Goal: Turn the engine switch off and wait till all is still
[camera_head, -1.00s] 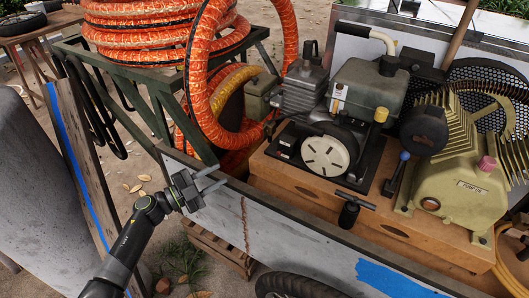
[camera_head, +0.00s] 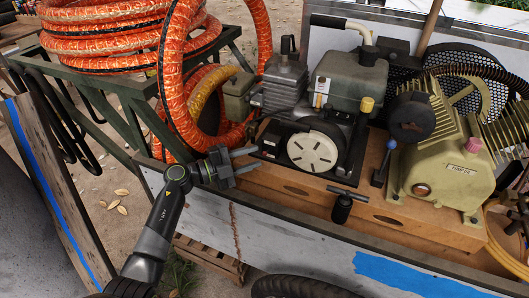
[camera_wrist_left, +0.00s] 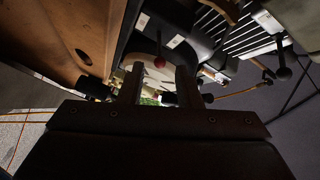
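The engine (camera_head: 325,120), with a grey-green fuel tank (camera_head: 348,78) and a pale round starter disc (camera_head: 312,151), sits on the cart's wooden deck. My left gripper (camera_head: 257,158) is open and empty, at the cart's near side wall, left of the disc and apart from it. In the left wrist view the two fingers (camera_wrist_left: 158,78) stand apart, with the pale disc (camera_wrist_left: 143,50) beyond them. I cannot make out the switch in the head view. My right gripper is not seen.
The cart's grey side wall (camera_head: 300,238) runs between my left arm and the engine. A black T-handle (camera_head: 344,203) and a blue-knobbed lever (camera_head: 385,164) stand before the green pump (camera_head: 445,165). Orange hose (camera_head: 175,90) crowds the left.

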